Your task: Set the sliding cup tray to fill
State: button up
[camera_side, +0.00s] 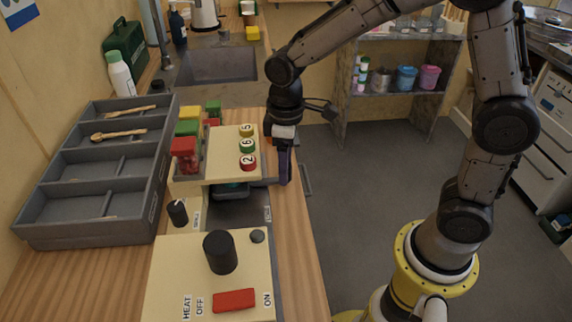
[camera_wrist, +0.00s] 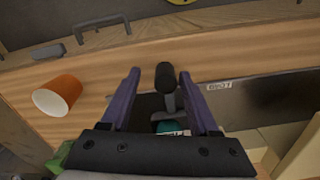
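The sliding cup tray is mostly hidden under the cream dispenser. In the wrist view its black handle knob (camera_wrist: 165,76) stands on a grey stem, and part of a teal cup (camera_wrist: 170,127) shows behind it. A dark channel (camera_side: 240,208) runs beside it, with a label (camera_wrist: 219,86) that appears to read READY. My gripper (camera_side: 284,182) points down at the dispenser's right edge. In the wrist view its purple fingers (camera_wrist: 163,88) are open on either side of the knob, with gaps visible on both sides. I cannot make out a FILL label.
An orange cup (camera_wrist: 58,96) lies or stands left of the fingers. The dispenser top (camera_side: 221,150) carries red, green and yellow numbered buttons. A heater panel (camera_side: 190,262) with a black knob and red switch is in front. A grey divided tray (camera_side: 70,238) stands left.

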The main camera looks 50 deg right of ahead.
jog(key=shift+s, duration=0.1)
notch_tip(320, 180, up, 14)
dwell(0.6)
jog(key=shift+f, duration=0.1)
jog(key=s+d+r+m+t, duration=0.2)
jog(key=s+d+r, duration=0.25)
jog(key=s, duration=0.45)
jog(key=s+d+f+m+t, duration=0.2)
jog(key=s+f+m+t, duration=0.1)
jog(key=s+f, duration=0.4)
jog(key=shift+s+m, duration=0.5)
jog(key=shift+s, duration=0.3)
